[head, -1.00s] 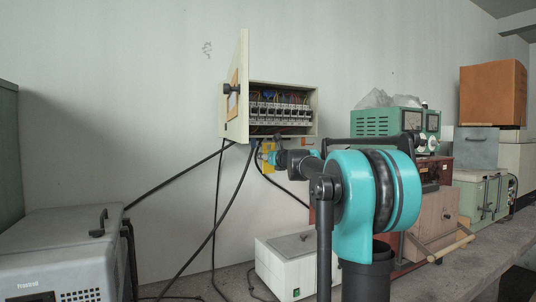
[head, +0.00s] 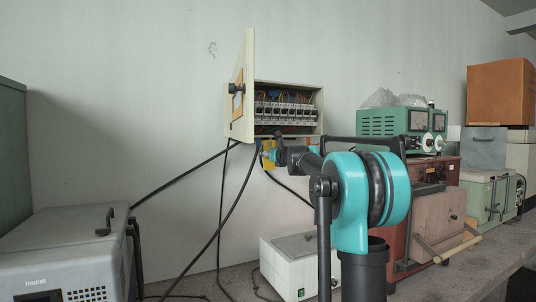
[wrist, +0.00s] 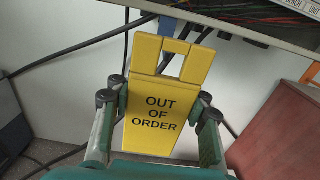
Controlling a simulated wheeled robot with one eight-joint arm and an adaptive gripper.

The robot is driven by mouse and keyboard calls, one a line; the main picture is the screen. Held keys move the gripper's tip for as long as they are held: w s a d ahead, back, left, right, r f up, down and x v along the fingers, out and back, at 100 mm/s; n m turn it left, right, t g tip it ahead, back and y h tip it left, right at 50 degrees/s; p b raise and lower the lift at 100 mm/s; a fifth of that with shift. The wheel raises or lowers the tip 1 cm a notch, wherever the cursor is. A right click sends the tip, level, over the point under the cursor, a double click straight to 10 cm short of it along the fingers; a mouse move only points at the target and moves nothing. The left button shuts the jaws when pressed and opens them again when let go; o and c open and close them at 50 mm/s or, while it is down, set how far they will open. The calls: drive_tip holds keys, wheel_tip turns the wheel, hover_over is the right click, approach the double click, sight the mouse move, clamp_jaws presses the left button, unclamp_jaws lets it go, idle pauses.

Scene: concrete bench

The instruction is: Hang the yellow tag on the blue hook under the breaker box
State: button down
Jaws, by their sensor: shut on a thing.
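The yellow tag (wrist: 154,112) reads "OUT OF ORDER" and has an opening near its top edge. My gripper (wrist: 158,118) is shut on it, one finger at each side; the tag also shows small in the head view (head: 269,158), partly hidden by my gripper (head: 276,155). The breaker box (head: 288,133) hangs on the wall with its door open. In the wrist view a blue hook (wrist: 167,25) shows just above the tag's top crossbar, under the box. I cannot tell whether the hook touches the tag or enters its opening.
Black cables (head: 228,200) run down from the box. A white unit (head: 295,268) stands below on the bench, and a red-brown cabinet (wrist: 280,130) stands to the right.

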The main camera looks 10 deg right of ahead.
drive_tip(key=shift+f+x, duration=0.2)
drive_tip(key=shift+x, duration=0.65)
drive_tip(key=shift+f+x, duration=0.2)
drive_tip(key=shift+x, duration=0.65)
drive_tip(key=shift+f+x, duration=0.2)
drive_tip(key=shift+x, duration=0.65)
drive_tip(key=c, duration=0.7)
unclamp_jaws()
